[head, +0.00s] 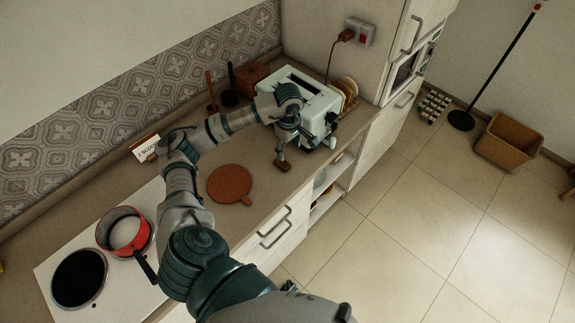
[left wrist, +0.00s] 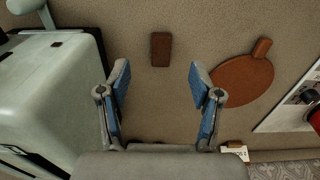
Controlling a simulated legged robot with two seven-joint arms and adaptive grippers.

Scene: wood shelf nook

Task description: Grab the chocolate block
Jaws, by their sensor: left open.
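The chocolate block (head: 283,166) is a small dark brown bar lying flat on the counter, just in front of the pale green toaster. In the left wrist view the chocolate block (left wrist: 161,49) lies ahead of the fingertips, about midway between them. My left gripper (head: 281,152) hangs over the counter close to the block in the head view. In the left wrist view my left gripper (left wrist: 159,70) is open with nothing between its blue-padded fingers. My right gripper is not in view.
The toaster (head: 318,103) stands close beside my left gripper and also fills the left of the wrist view (left wrist: 50,95). A round brown board (head: 229,183) lies nearby. A red pan (head: 124,231) sits on the stove. Bare counter surrounds the block.

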